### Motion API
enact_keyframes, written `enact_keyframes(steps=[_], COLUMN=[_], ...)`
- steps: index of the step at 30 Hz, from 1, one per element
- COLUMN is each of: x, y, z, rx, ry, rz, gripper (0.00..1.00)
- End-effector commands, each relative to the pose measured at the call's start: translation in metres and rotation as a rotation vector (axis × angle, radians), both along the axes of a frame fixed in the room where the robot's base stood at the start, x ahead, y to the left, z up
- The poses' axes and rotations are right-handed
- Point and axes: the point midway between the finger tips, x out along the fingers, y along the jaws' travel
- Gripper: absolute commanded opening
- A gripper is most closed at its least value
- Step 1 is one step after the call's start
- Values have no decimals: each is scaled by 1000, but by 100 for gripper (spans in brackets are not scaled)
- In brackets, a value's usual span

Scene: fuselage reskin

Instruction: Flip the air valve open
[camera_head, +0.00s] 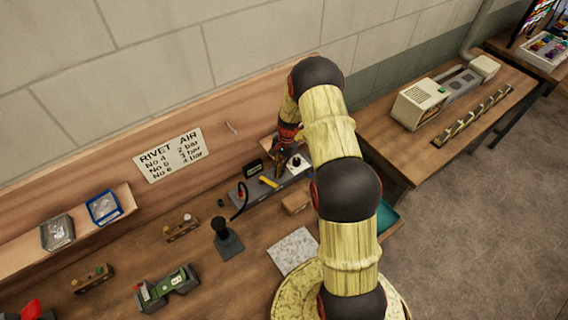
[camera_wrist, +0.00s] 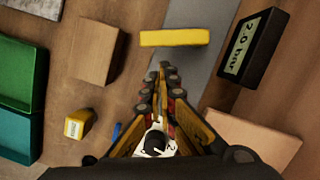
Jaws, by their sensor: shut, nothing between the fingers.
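The air valve's yellow lever (camera_head: 269,182) sits on a long grey base strip (camera_head: 250,193) on the workbench. In the wrist view the lever (camera_wrist: 174,38) lies crosswise to the grey strip (camera_wrist: 203,50). My gripper (camera_head: 279,173) is over the strip, just right of the lever in the head view. In the wrist view my gripper (camera_wrist: 161,72) has its fingers together and empty, pointing toward the lever with a small visible gap. A black gauge (camera_wrist: 252,45) beside the strip reads 2.0 bar. My arm hides part of the bench.
A black-and-white dial (camera_head: 297,162) is on the strip right of the fingers. A wooden block (camera_wrist: 96,52) and a teal bin (camera_wrist: 15,125) lie nearby. A black tool (camera_head: 226,238) on a stand has a hose. A sign (camera_head: 170,155) lists rivet pressures.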

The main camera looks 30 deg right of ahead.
Motion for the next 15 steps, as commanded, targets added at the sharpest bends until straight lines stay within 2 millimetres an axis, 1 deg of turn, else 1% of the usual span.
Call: enact_keyframes(steps=[1, 4, 15], x=[-3, -5, -6], y=[5, 10, 11], z=[0, 0, -1], rx=[1, 1, 1], ry=[3, 2, 2], rz=[0, -1, -2], gripper=[0, 0, 0])
